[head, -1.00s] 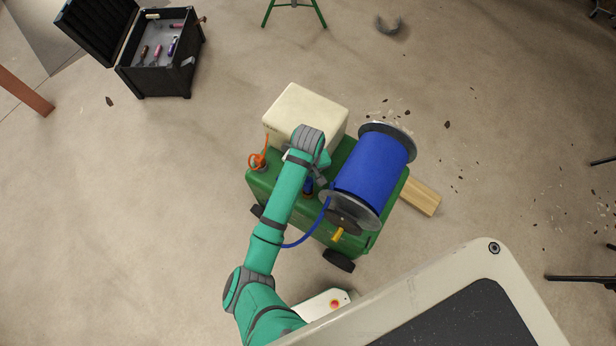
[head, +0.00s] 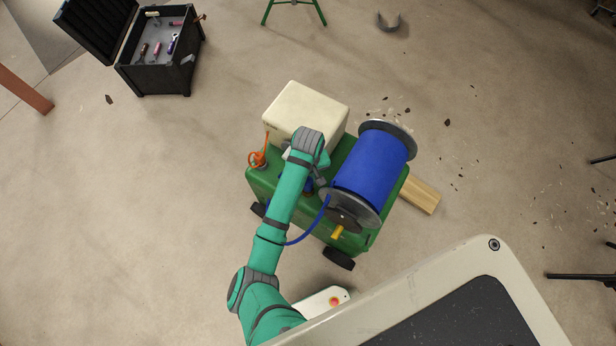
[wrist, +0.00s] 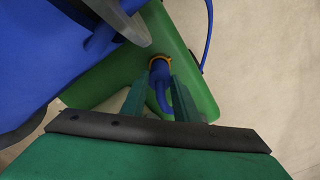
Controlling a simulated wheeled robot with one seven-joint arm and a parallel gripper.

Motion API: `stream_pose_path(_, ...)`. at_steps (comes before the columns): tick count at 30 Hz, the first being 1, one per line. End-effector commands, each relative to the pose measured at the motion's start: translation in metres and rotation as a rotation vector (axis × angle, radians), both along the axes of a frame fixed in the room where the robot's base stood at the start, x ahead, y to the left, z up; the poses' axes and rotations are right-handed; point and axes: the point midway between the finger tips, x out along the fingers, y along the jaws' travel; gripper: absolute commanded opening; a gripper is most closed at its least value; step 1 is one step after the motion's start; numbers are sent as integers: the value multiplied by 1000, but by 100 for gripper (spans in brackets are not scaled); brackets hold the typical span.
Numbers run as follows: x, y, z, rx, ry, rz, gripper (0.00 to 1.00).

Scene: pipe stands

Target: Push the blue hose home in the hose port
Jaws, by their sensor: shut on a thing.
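The blue hose (head: 312,232) hangs in a loop from the front of the blue reel and passes behind my arm in the head view. In the wrist view my gripper (wrist: 160,84) is shut on the blue hose (wrist: 160,72), with one teal finger on each side. The hose meets an orange-yellow ring (wrist: 160,58) on the green surface, which looks like the hose port. How deep the hose sits in it cannot be told. In the head view my arm mostly hides the gripper and port.
The blue reel (head: 370,174) with grey flanges stands right of my gripper on the green cart (head: 262,184). A cream box (head: 306,108) is behind my wrist. An orange looped item (head: 257,158) is at the cart's left corner. Open floor lies left.

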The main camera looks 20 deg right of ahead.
Motion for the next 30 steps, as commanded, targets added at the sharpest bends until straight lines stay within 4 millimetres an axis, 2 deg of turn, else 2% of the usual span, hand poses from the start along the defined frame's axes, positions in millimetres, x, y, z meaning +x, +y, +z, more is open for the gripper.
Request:
stream_pose_path(17,0,0,-11,-1,0,-1,0)
stream_pose_path(18,0,0,-11,-1,-1,-1,32)
stream_pose_path(20,0,0,-11,0,-1,-1,46)
stream_pose_path(21,0,0,-11,0,0,-1,49)
stream_pose_path(30,0,0,-9,0,0,-1,49)
